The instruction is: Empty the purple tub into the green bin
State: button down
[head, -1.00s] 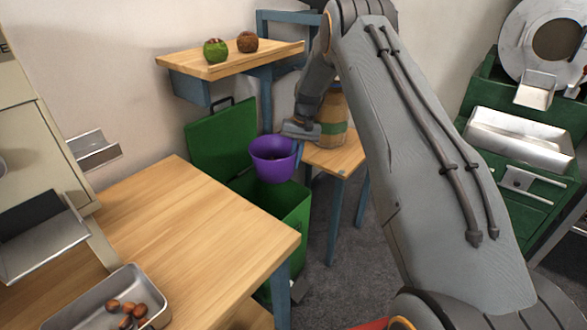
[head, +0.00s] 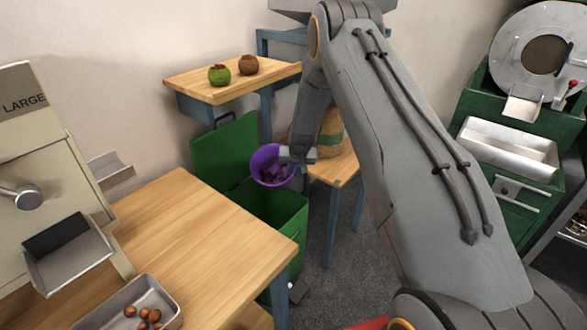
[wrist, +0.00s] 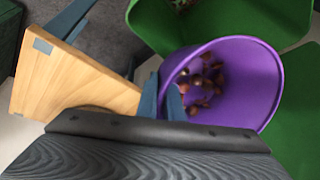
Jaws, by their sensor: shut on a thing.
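The purple tub (head: 266,160) is held by my gripper (head: 290,157) above the green bin (head: 291,217). Its mouth is tilted toward the head camera, and dark contents show inside. In the wrist view my gripper (wrist: 172,103) is shut on the near wall of the tub (wrist: 268,90), with several brown chestnuts (wrist: 205,85) in the tub. The green bin (wrist: 165,30) lies under and around the tub there. Its lid (head: 225,150) stands open behind it. A few brown bits also show in the bin beyond the tub's rim.
A wooden table (head: 190,225) stands at the left, with a metal tray (head: 115,308) of chestnuts near its front. A small wooden stand (head: 337,168) carries a sack (head: 330,135) behind my arm. A shelf (head: 200,88) holds two round items.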

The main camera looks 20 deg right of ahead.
jog(key=b, duration=0.2)
jog(key=shift+w+a+f+b, duration=0.1)
jog(key=shift+w+f+b, duration=0.05)
jog(key=shift+b, duration=0.15)
jog(key=shift+t+b, duration=0.4)
jog(key=shift+b, duration=0.05)
jog(key=shift+b, duration=0.85)
jog(key=t+b, duration=0.1)
jog(key=b, duration=0.5)
jog(key=shift+r+h, duration=0.2)
jog(key=shift+h, duration=0.2)
jog(key=b, duration=0.3)
jog(key=shift+t, duration=0.3)
jog(key=t+b, duration=0.1)
jog(key=b, duration=0.5)
jog(key=shift+s+r+t+h+b, duration=0.1)
jog(key=shift+s+t+h+b, duration=0.2)
jog(key=shift+t+h, duration=0.1)
